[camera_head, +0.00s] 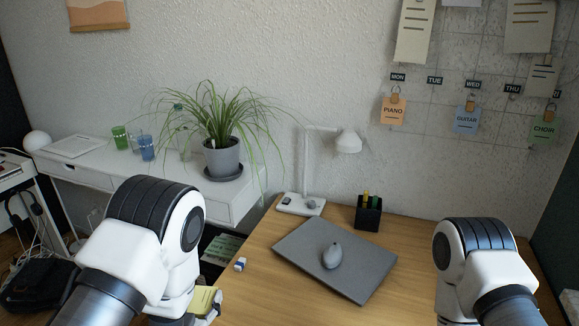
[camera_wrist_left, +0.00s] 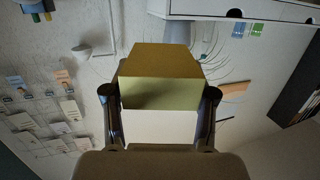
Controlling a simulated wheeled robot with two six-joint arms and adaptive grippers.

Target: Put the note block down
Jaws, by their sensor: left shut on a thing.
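The note block (camera_wrist_left: 158,88) is a yellow block with a pale side, held between the fingers in the left wrist view. My left gripper (camera_wrist_left: 160,102) is shut on it, with one finger on each side. In the head view the note block (camera_head: 203,299) shows partly at the lower left, just beyond the left edge of the wooden desk (camera_head: 255,290), and my arm hides part of it. My left gripper (camera_head: 212,308) is mostly hidden there by its own wrist. My right arm comes in at the lower right, but its gripper is not in view.
On the desk are a grey laptop (camera_head: 350,275) with a mouse (camera_head: 332,256) on it, a black pen holder (camera_head: 368,213), a lamp (camera_head: 347,142) and a small eraser-like item (camera_head: 240,264). A white side table (camera_head: 95,175) holds a potted plant (camera_head: 223,158) and cups.

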